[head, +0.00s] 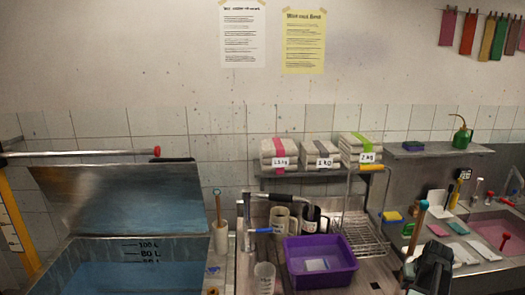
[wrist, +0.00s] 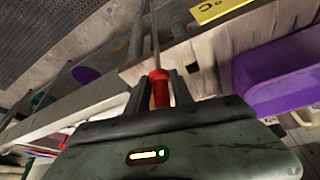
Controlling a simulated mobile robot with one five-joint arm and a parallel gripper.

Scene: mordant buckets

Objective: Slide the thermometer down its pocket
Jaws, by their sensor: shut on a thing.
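My gripper (wrist: 159,80) is shut on the red end (wrist: 159,97) of a thin rod, which I take to be the thermometer. Its slim grey stem (wrist: 154,35) runs away from the fingers, toward the top of the wrist view. The stem passes close to a pale ledge (wrist: 205,52); I cannot tell whether it touches it. No pocket can be made out clearly, and the far end of the stem is out of view. In the head view my dark gripper (head: 430,268) is at the lower right, in front of the counter; the thermometer cannot be made out there.
A purple tub (head: 320,268) stands on the counter left of my gripper, near a wire rack (head: 362,238). A teal-topped stick (head: 417,228) rises beside the gripper. A sink with pink liquid (head: 490,228) lies right. A blue-filled vat (head: 130,278) is far left.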

